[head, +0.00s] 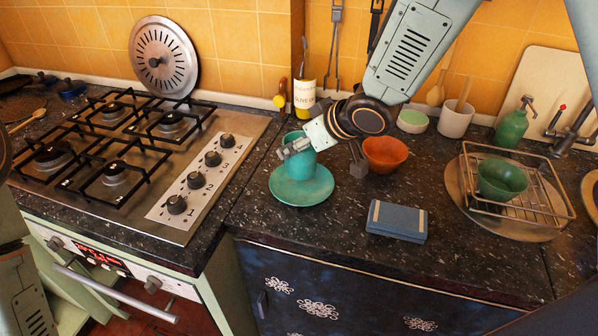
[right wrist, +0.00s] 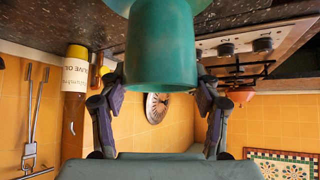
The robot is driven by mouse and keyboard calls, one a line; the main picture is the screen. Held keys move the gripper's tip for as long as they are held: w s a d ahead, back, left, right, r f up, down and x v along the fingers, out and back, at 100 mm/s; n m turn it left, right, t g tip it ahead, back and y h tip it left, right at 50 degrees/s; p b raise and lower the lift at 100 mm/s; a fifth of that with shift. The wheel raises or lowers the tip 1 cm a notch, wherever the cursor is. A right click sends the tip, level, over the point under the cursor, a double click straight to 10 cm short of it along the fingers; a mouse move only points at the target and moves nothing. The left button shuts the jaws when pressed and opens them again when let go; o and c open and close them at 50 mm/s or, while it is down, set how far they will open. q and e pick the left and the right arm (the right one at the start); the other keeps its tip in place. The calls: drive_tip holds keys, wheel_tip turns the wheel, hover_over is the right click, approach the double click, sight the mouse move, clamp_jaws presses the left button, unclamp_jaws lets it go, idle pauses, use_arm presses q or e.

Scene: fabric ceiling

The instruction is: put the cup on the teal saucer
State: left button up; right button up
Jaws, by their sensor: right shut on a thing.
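The teal cup (head: 301,158) stands upright over the teal saucer (head: 302,195) on the dark counter, right of the stove. My right gripper (head: 322,157) is shut on the cup, with one finger on each side of it. The right wrist view is upside down and shows the cup (right wrist: 160,50) between both fingers, with the edge of the saucer (right wrist: 203,5) at the top. The cup's base is at the saucer's middle, but I cannot tell whether they touch. My left gripper is out of view.
A blue box (head: 397,221) lies at the front right of the saucer. A wire rack with a green bowl (head: 501,180) is at the right. The stove (head: 130,165) is at the left. An oil bottle (head: 304,90) stands behind.

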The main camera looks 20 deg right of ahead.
sight(302, 164)
drive_tip(key=shift+f, duration=0.6)
drive_tip(key=shift+d+f, duration=0.2)
drive_tip(key=shift+f, duration=0.1)
drive_tip(key=f, duration=0.1)
drive_tip(key=w+f+b, duration=0.1)
drive_tip(key=f, duration=0.1)
drive_tip(key=shift+d+f, duration=0.2)
drive_tip(key=shift+s+a+f, duration=0.15)
drive_tip(key=shift+f, duration=0.2)
drive_tip(key=shift+s+a+r, duration=0.15)
drive_tip(key=shift+s+r, duration=0.05)
drive_tip(key=shift+r, duration=0.05)
drive_tip(key=shift+w+d+f, duration=0.15)
drive_tip(key=shift+d+f, duration=0.05)
drive_tip(key=shift+f, duration=0.05)
drive_tip(key=o, duration=0.9)
drive_tip(key=shift+d+f, duration=0.1)
drive_tip(key=o, duration=0.3)
drive_tip(key=shift+w, duration=0.1)
drive_tip(key=shift+o, duration=0.6)
drive_tip(key=shift+s+a, duration=0.2)
drive_tip(key=shift+a, duration=0.05)
drive_tip(key=shift+d, duration=0.15)
